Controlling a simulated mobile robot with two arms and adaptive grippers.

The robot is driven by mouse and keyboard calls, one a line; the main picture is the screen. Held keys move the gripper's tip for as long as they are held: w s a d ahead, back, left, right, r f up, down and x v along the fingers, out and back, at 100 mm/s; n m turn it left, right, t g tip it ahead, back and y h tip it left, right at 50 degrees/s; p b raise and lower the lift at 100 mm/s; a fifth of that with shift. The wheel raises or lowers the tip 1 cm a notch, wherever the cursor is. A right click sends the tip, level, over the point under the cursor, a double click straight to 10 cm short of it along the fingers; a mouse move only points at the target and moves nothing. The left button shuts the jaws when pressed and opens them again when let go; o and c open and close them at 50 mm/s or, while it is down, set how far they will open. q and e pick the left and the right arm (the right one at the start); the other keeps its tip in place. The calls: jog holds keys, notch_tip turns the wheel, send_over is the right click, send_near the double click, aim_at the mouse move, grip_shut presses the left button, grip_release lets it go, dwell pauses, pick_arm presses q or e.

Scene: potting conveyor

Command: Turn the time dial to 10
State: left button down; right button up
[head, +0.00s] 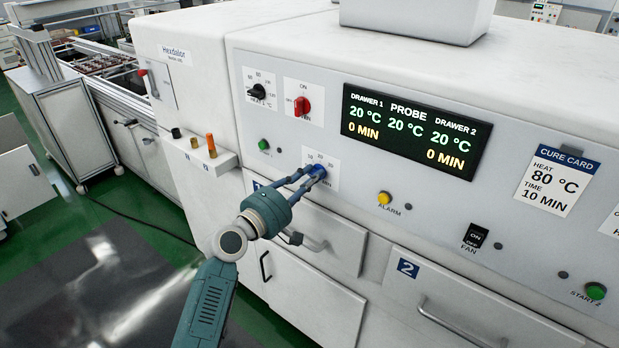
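The blue time dial (319,170) sits on a small white plate with printed numbers on the front panel of the white machine. My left gripper (312,175) is at this dial, with its two fingers reaching to either side of it. The fingers are apart, but I cannot tell whether they press on the dial. The fingers and dial hide part of the scale, so the dial's setting is not readable. The display (410,130) reads 20 °C and 0 MIN for drawers 1 and 2. My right gripper is not in view.
A black heat dial (258,91) and a red ON switch (302,106) are above left. A yellow alarm button (384,198) and a black fan switch (475,236) are to the right. The cure card (551,181) reads 80 °C, 10 MIN. Drawer handles (455,325) stick out below.

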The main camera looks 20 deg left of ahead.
pick_arm(q)
jog(key=shift+f+m, duration=0.1)
jog(key=shift+m, duration=0.3)
jog(key=m+b, duration=0.3)
jog(key=m, duration=0.4)
jog(key=shift+d+m, duration=0.15)
jog(key=shift+m, duration=0.25)
dwell(0.5)
jog(key=c, duration=1.6)
grip_release()
jog(key=shift+s, duration=0.1)
